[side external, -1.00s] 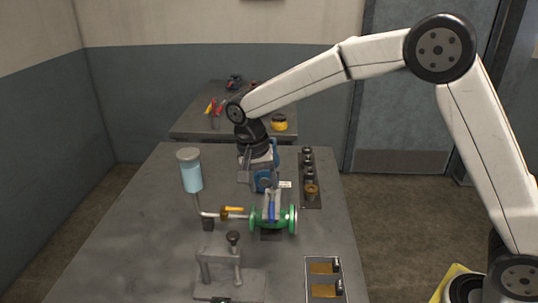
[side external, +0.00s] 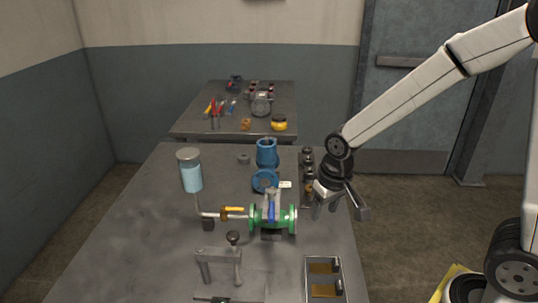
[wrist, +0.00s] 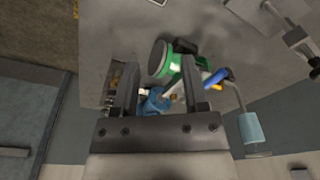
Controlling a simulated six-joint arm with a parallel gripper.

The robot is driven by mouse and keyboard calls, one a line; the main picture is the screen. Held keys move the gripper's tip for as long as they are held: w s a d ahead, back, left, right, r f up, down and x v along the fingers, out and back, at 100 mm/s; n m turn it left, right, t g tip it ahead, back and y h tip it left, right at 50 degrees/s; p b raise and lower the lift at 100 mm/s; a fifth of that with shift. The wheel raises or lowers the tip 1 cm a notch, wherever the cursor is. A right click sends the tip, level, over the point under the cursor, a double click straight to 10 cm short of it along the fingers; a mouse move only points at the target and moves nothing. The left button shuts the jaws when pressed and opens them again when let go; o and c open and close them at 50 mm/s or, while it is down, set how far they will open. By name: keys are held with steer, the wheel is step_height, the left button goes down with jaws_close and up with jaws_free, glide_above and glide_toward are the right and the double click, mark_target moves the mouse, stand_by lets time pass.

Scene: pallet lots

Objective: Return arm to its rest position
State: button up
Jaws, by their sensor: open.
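My gripper (side external: 341,204) hangs over the right edge of the table, to the right of the green valve body. Its fingers are apart with nothing between them. In the wrist view my gripper (wrist: 160,85) also shows two parted fingers. The green valve (side external: 272,217) with a blue lever lies on the table, joined to a pipe with a yellow handle. It also shows in the wrist view (wrist: 174,62), beyond the fingers. A blue cylindrical part (side external: 267,153) stands behind a blue round flange (side external: 265,180) on the table.
The table (side external: 130,225) also bears a clear container of light-blue liquid (side external: 191,172), a grey clamp fixture (side external: 220,266), a tray with brass-coloured pads (side external: 324,291) and a dark rack (side external: 307,165) close to my gripper. A back table (side external: 185,128) holds tools. Open floor lies at right.

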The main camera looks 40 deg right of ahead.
steer(key=s+d+f+n+t, duration=0.1)
steer(key=s+n, duration=0.1)
steer(key=s, duration=0.3)
steer(key=shift+s+d+f, duration=0.3)
steer(key=shift+d, duration=0.1)
steer(key=shift+w, duration=0.1)
